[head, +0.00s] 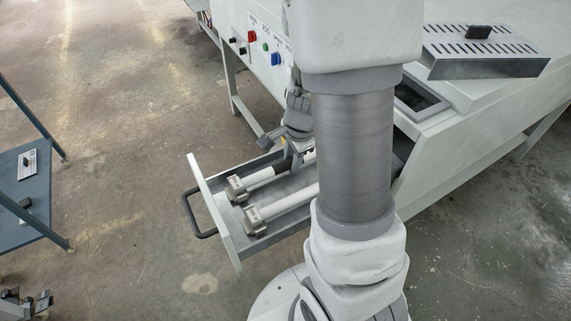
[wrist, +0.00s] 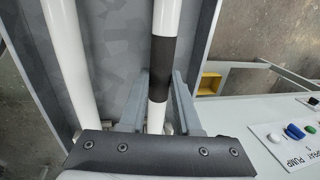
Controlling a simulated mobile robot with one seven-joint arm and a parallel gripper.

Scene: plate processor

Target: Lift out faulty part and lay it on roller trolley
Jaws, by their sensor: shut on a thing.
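Two white rollers with grey end blocks lie side by side in the pulled-out drawer (head: 212,212). The far roller (head: 260,175) has a dark band around it, which also shows in the wrist view (wrist: 162,62). The near roller (head: 290,203) is plain white and shows at the left in the wrist view (wrist: 72,60). In the head view my arm hides part of the gripper and the rollers' right ends. I cannot tell whether the banded roller is clear of the drawer floor.
A blue trolley or table (head: 45,205) with small parts on it stands at the far left, across bare floor. The white machine (head: 470,135) carries buttons and a slotted metal cover (head: 480,48). The drawer's black handle (head: 196,217) sticks out left. A yellow bin (wrist: 209,84) is beside the drawer.

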